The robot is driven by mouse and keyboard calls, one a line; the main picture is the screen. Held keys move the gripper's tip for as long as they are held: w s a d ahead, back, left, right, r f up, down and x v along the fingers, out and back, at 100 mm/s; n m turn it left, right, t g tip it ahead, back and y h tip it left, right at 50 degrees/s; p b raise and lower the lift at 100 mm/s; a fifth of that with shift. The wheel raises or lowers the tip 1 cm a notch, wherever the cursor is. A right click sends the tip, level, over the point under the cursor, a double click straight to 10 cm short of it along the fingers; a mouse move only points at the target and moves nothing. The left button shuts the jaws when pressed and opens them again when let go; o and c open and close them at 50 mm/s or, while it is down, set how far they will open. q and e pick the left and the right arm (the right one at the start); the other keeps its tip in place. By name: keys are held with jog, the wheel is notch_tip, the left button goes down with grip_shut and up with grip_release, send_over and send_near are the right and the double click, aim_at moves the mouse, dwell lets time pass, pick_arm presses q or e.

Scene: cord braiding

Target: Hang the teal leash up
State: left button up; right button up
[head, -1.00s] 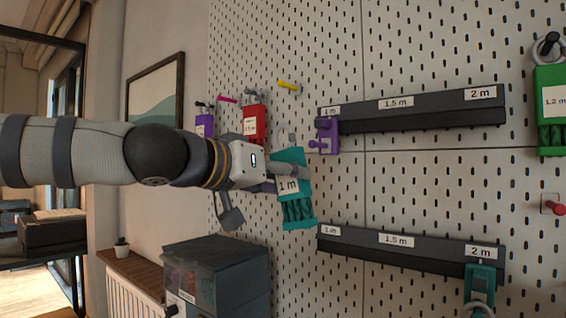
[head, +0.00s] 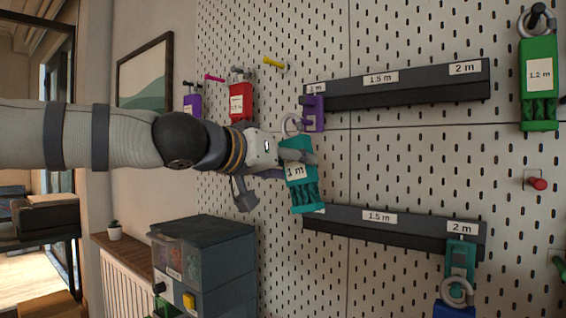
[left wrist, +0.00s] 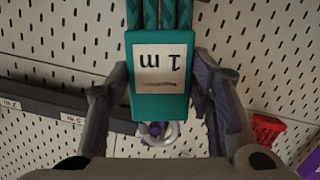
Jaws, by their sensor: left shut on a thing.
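The teal leash (head: 306,197) is a teal block with a white "1 m" label, braided cords at its lower end and a pale ring (head: 291,125) at its top. My left gripper (head: 299,156) is shut on its upper part and holds it slightly tilted in front of the pegboard. In the left wrist view the teal leash (left wrist: 160,107) sits between the two fingers of my left gripper (left wrist: 158,85). The ring shows beside the purple bracket (head: 315,114) at the upper bar's 1 m end; I cannot tell whether they touch. My right gripper is not in view.
The upper bar (head: 420,92) and lower bar (head: 400,235) carry length labels. A red leash (head: 241,103), a purple leash (head: 192,104) and a green leash (head: 538,75) hang on the board. Yellow (head: 275,65), pink (head: 214,78) and red (head: 537,183) pegs are bare.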

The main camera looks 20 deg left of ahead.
pick_arm(q)
jog(key=shift+w+d+r, duration=0.35)
jog(key=shift+w+r, duration=0.1)
jog(key=shift+r, duration=0.25)
jog(key=shift+c, duration=1.2)
jog(key=p+x, duration=0.1)
jog(key=x, duration=0.1)
jog(key=shift+w, duration=0.3)
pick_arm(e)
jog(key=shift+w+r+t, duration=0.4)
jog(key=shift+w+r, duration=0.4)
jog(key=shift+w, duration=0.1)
pick_arm(q)
jog(key=o, duration=0.6)
jog(key=shift+c, duration=1.2)
jog(key=shift+r, duration=0.1)
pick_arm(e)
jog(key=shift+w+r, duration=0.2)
